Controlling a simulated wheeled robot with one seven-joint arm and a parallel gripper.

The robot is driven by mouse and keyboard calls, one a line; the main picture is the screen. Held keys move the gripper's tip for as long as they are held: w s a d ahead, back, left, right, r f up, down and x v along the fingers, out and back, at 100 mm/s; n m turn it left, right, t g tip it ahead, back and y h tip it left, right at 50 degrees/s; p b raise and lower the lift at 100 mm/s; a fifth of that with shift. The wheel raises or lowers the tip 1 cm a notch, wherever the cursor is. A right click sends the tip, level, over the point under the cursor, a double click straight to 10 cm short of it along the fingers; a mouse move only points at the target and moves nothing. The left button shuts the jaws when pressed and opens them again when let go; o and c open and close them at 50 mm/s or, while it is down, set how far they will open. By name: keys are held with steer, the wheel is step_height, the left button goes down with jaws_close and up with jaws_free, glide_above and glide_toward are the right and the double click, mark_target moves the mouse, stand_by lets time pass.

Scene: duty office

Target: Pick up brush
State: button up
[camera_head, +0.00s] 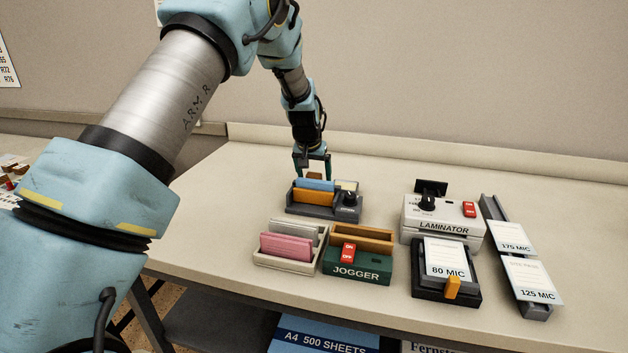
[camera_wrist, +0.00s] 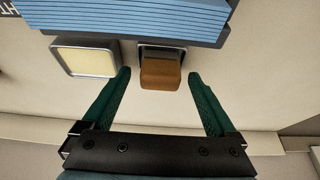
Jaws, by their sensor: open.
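A brown block, apparently the brush (camera_wrist: 162,72), stands in a small grey holder in the wrist view, just behind the blue stack. In the head view only a bit of the brush (camera_head: 314,176) shows behind the blue stack. My gripper (camera_wrist: 160,76) is open, with its green fingers on either side of the brush and visible gaps between them and it. In the head view my gripper (camera_head: 312,172) points down at the back of the dark grey unit (camera_head: 322,209). The lower part of the brush is hidden in its holder.
Beside the brush is a cream pad (camera_wrist: 84,58). The blue stack (camera_head: 315,184) and an orange one (camera_head: 312,196) stand in front. A jogger (camera_head: 358,266), a laminator (camera_head: 442,217) and a pouch rail (camera_head: 536,310) stand nearer or right. The table behind the gripper is clear.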

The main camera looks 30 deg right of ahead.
mark_target(314, 173)
steer(key=c, duration=1.4)
step_height(314, 173, up, 10)
steer(key=b, duration=0.3)
steer(key=shift+c, duration=0.2)
